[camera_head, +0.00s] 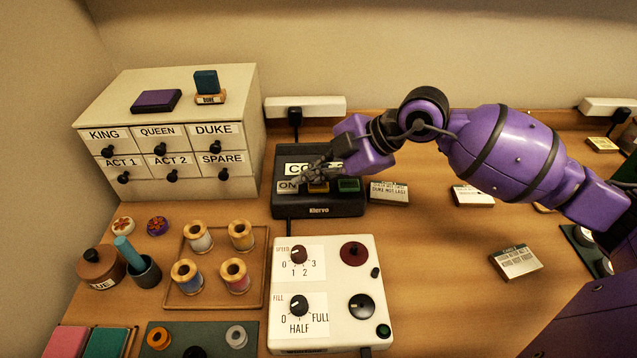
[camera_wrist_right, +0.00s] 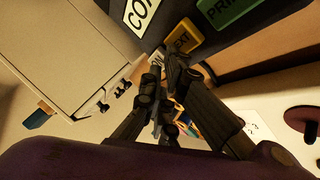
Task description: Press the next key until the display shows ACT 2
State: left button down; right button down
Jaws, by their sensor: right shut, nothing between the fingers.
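The black Klervo device (camera_head: 318,211) stands at the back middle of the table. Its display (camera_head: 298,168) starts with "CO"; my gripper hides the rest, and the display (camera_wrist_right: 141,12) is cut off in the wrist view. On its front are a white ON key (camera_head: 288,186), a yellow key (camera_head: 318,188) and a green key (camera_head: 348,185). My right gripper (camera_head: 312,176) is shut and empty above the keys. In the wrist view its fingertips (camera_wrist_right: 164,62) are beside the yellow key (camera_wrist_right: 184,40); I cannot tell whether they touch it. My left gripper is out of view.
A white drawer cabinet (camera_head: 165,130) stands left of the device. In front are a tray of spools (camera_head: 255,303) and a white panel with dials (camera_head: 332,328). Small label cards (camera_head: 389,192) lie to the right, with bare wood between them.

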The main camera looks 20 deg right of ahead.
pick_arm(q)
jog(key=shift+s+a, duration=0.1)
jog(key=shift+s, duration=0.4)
pick_arm(e)
jog(key=shift+f, duration=0.15)
